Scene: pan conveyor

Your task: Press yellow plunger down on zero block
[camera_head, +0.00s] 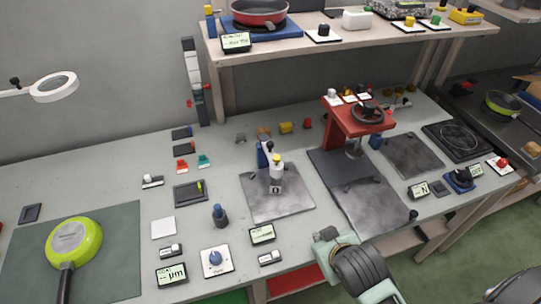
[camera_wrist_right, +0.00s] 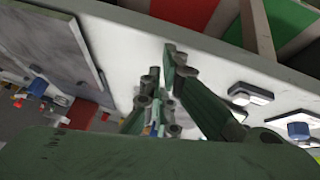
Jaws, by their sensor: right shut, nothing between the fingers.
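A small upright white device with a yellow top (camera_head: 277,160) stands on a grey stone plate (camera_head: 262,208) in the middle of the bench in the head view. A blue post (camera_head: 262,156) stands just left of it. The yellow top appears to be the plunger; the block under it is too small to make out clearly. My right gripper (camera_head: 324,240) is near the front bench edge, right of and in front of the plate, apart from the device. Its fingers (camera_wrist_right: 168,75) are shut and empty in the right wrist view. My left gripper is not in view.
A red press (camera_head: 357,120) with a dark wheel stands right of the plate. A green pan (camera_head: 73,243) is at far left. A shelf (camera_head: 300,50) overhangs the back.

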